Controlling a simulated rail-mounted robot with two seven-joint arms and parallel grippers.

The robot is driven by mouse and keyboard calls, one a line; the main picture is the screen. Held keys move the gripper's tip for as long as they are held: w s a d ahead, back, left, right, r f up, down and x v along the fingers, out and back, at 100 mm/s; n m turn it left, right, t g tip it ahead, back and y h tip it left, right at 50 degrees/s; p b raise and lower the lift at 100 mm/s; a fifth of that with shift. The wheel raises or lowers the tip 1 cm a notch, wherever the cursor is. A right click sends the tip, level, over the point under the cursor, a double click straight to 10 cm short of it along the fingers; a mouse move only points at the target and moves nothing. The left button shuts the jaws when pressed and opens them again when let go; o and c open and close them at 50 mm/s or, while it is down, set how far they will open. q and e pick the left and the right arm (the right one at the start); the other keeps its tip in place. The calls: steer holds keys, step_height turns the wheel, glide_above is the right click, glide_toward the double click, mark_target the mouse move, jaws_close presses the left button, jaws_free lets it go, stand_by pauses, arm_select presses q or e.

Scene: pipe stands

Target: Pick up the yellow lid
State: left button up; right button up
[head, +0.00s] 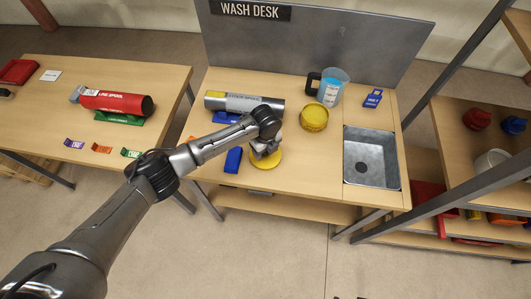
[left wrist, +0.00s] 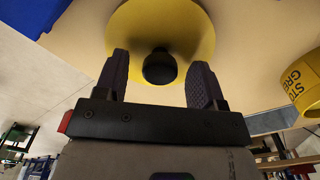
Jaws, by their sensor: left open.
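The yellow lid (head: 267,160) is a flat round disc lying on the wash desk, partly hidden by my left gripper in the head view. In the left wrist view the lid (left wrist: 185,25) fills the top middle, with a dark round knob (left wrist: 160,67) at its centre. My left gripper (left wrist: 156,80) is open, with one finger on each side of the knob in that view. I cannot tell whether the fingers touch the lid. In the head view the left gripper (head: 263,148) is right over the lid. My right gripper is not in view.
A yellow tub (head: 314,118) stands right of the lid, with a clear jug (head: 332,88) behind it. A grey pipe spool (head: 244,103) lies behind the arm. A blue block (head: 233,161) is left of the lid. A metal sink (head: 371,158) is set in the desk's right.

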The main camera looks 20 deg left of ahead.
arm_select(q)
steer(key=shift+c, duration=0.2)
steer(key=c, duration=0.6)
jaws_close()
steer(key=shift+r, duration=0.1)
